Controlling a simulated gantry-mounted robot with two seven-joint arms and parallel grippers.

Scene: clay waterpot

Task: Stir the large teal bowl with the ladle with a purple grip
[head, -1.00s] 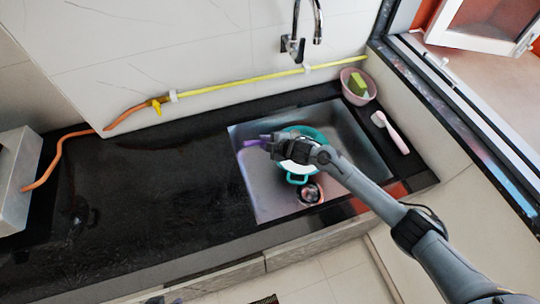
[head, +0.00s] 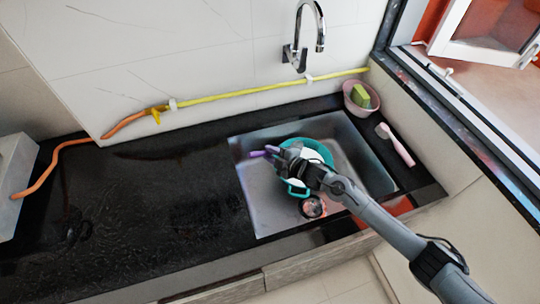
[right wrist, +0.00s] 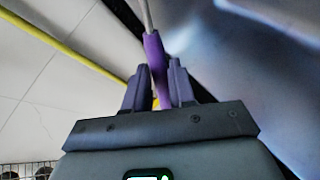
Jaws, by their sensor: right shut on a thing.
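The large teal bowl (head: 323,151) stands in the sink, with a teal handle at its near side. My right arm and gripper cover much of its left and middle. My right gripper (head: 276,154) is over the bowl's left side, shut on the purple grip (head: 258,154) of the ladle. In the right wrist view, the purple grip (right wrist: 155,50) stands between the two fingers of my right gripper (right wrist: 157,82), and a thin pale shaft runs up out of frame. The ladle's head is hidden. My left gripper is not in view.
The metal sink (head: 262,205) is set in a black counter (head: 140,200), clear at left. A drain (head: 312,207) lies near the bowl. A pink bowl (head: 352,107) with a green sponge and a pink brush (head: 398,148) are on the right. A tap (head: 300,45) is behind.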

